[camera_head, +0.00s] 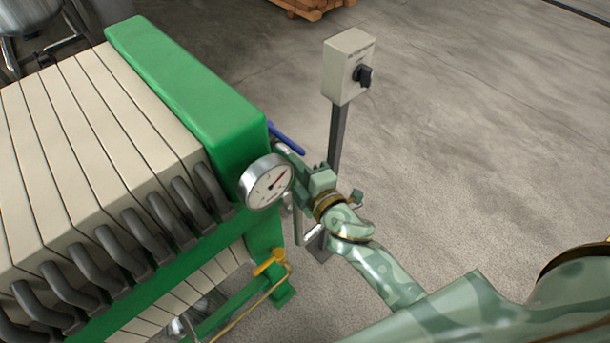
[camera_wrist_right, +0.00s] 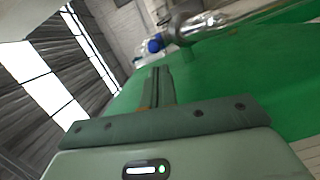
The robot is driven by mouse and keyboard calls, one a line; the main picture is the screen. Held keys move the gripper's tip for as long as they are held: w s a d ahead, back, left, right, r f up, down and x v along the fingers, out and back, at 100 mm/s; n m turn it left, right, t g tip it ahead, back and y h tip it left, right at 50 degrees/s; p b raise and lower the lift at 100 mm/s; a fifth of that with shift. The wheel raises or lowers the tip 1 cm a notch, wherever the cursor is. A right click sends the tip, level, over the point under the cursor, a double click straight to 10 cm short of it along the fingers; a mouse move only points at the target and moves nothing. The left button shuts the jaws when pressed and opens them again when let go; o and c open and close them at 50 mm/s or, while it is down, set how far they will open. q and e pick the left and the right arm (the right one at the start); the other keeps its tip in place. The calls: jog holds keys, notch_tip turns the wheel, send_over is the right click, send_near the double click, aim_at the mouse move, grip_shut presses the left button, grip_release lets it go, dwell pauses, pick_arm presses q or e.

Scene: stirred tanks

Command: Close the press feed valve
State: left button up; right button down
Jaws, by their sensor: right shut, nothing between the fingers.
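A blue valve lever (camera_head: 287,138) sticks out beside the green end plate of the press, just behind the pressure gauge. A small blue part (camera_wrist_right: 155,45) beside a shiny metal pipe shows beyond my fingers in the right wrist view. A yellow valve handle (camera_head: 270,262) sits lower, near the foot of the press. No label shows which is the feed valve. My right gripper (camera_head: 292,156) is beside the gauge, close to the blue lever; contact cannot be told. Its fingers (camera_wrist_right: 158,76) are shut together and empty. My left gripper is out of view.
The green press (camera_head: 185,85) with pale plates and dark handles fills the left. A round gauge (camera_head: 266,182) stands out from its end plate. A grey switch box (camera_head: 349,65) on a post rises behind my right gripper. The floor (camera_head: 480,130) at right is clear.

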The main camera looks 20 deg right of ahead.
aim_at(286, 140)
jog(key=w, duration=0.3)
jog(key=shift+w+a+f, duration=0.1)
jog(key=shift+a, duration=0.1)
jog(key=shift+d, duration=0.15)
jog(key=shift+d+n+y, duration=0.3)
jog(key=shift+n+y, duration=0.1)
jog(key=shift+y, duration=0.2)
